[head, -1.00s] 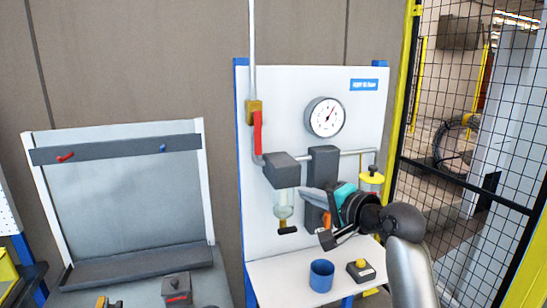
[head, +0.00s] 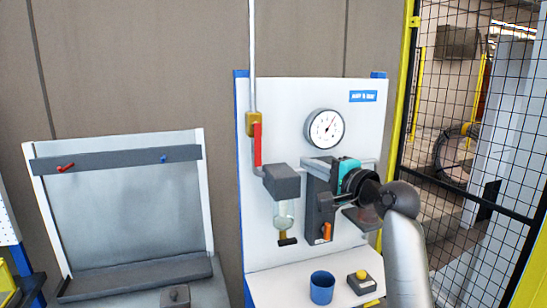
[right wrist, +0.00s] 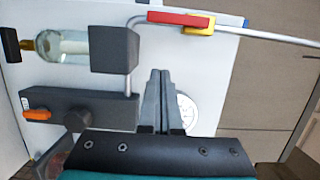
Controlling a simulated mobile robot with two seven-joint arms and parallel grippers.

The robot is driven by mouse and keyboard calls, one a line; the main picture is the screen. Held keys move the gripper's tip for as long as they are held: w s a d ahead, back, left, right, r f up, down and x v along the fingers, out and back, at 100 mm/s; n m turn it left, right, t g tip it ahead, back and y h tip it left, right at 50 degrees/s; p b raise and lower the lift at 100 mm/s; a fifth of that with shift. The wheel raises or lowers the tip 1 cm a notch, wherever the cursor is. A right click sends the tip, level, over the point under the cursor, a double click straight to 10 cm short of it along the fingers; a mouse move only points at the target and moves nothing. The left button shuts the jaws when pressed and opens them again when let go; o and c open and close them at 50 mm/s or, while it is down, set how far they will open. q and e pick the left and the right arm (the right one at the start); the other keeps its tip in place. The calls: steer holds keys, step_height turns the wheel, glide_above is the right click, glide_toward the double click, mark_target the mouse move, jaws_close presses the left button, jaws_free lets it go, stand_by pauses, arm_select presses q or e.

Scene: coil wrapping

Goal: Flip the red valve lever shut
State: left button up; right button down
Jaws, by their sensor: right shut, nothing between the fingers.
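The red valve lever (head: 257,145) points down along the grey pipe below its yellow valve body (head: 251,123), on the left side of the white panel (head: 290,110). In the right wrist view the lever (right wrist: 178,18) lies near the top, beside the yellow body (right wrist: 200,25). My right gripper (head: 308,161) is to the right of the lever and a little lower in the head view, apart from it. Its fingers (right wrist: 160,76) are shut and empty in the wrist view, pointing toward the lever side. My left gripper is not in view.
A round gauge (head: 324,128) is above my gripper. A dark block with an orange switch (head: 327,232) is below. A blue cup (head: 321,288) stands on the ledge.

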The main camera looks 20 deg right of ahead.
mark_target(257, 144)
steer(key=p+x, duration=0.1)
steer(key=x, duration=0.7)
steer(key=shift+s+a+f+p, duration=0.15)
steer(key=shift+a+p, duration=0.6)
steer(key=shift+a, duration=1.25)
